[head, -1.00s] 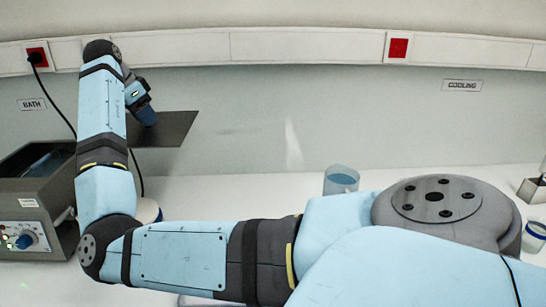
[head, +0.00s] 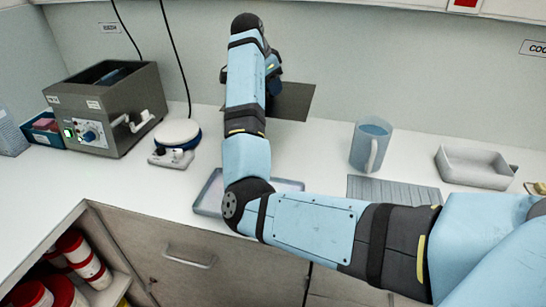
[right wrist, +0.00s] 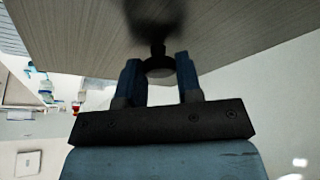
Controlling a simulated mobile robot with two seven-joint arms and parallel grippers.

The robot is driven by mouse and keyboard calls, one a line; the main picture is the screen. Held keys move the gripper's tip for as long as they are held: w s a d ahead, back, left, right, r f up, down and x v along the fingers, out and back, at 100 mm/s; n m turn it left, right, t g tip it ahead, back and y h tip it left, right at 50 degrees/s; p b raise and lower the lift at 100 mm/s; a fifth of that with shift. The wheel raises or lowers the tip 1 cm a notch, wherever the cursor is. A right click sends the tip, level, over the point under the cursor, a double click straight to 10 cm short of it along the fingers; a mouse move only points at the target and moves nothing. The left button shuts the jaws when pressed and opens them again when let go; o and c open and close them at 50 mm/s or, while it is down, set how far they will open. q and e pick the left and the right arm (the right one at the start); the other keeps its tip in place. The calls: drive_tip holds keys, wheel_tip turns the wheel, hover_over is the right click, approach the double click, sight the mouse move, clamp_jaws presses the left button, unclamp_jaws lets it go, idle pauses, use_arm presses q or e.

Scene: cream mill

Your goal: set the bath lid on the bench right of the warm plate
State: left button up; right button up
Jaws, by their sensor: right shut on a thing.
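The bath (head: 140,110) stands open at the back left of the bench. Its lid (head: 298,103), a flat dark plate, is at the back of the bench, right of the white round-topped device (head: 180,133) that may be the warm plate. My right gripper (head: 272,84) is above the lid, partly hidden by its arm. In the right wrist view, its two blue fingers are shut on the lid's dark knob (right wrist: 160,68), with the lid (right wrist: 235,30) spread beyond. I cannot tell whether the lid touches the bench. My left gripper is out of view.
A blue-grey jug (head: 368,148) stands right of the lid. A ribbed grey mat (head: 400,191) and a pale tray (head: 476,167) lie farther right. A shallow tray (head: 208,193) is partly under my right arm. Bench around the lid looks clear.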

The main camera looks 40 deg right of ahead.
wheel_tip(320, 180, down, 18)
drive_tip(key=shift+w+f+b, duration=0.1)
drive_tip(key=shift+f+b, duration=0.1)
drive_tip(key=shift+b, duration=0.4)
drive_tip(key=shift+f, duration=0.15)
drive_tip(key=o, duration=0.9)
drive_tip(key=v, duration=1.2)
drive_tip(key=shift+p, duration=0.4)
